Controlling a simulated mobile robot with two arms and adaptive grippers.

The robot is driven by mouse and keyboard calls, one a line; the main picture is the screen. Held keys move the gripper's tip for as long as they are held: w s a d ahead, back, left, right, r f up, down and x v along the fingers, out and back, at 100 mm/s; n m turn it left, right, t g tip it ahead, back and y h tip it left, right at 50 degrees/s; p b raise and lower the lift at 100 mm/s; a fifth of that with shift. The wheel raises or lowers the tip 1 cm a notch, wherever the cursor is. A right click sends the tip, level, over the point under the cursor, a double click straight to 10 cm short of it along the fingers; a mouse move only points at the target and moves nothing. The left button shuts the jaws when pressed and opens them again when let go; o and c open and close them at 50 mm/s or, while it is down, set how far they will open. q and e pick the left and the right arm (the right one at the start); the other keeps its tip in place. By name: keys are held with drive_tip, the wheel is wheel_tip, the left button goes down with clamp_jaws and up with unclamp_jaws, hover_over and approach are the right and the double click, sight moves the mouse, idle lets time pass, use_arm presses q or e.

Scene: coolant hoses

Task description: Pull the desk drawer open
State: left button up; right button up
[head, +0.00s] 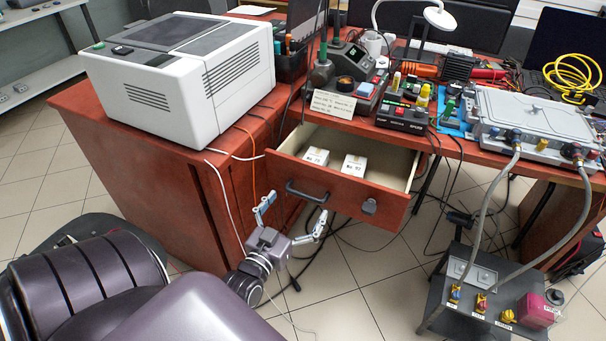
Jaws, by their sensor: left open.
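The desk drawer (338,193) stands pulled out from under the red-brown desk (330,113). Two small white boxes, a left one (316,156) and a right one (354,165), lie inside it. A dark bar handle (306,192) is on the left of its front, and a grey fitting (369,206) is on the right. My left gripper (292,217) is just in front of and below the handle, its fingers spread wide. One finger is left of the handle and the other is below it. I see nothing held between them. My right gripper is not in view.
A large white printer-like machine (180,75) stands on the desk's left part. Cables hang beside the drawer on the left. A dark cart (480,310) with valves and hoses stands at the lower right. Tiled floor (345,290) is open in front of the drawer.

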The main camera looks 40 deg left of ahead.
use_arm(q)
drive_tip(key=v, duration=0.8)
drive_tip(key=shift+s, duration=0.2)
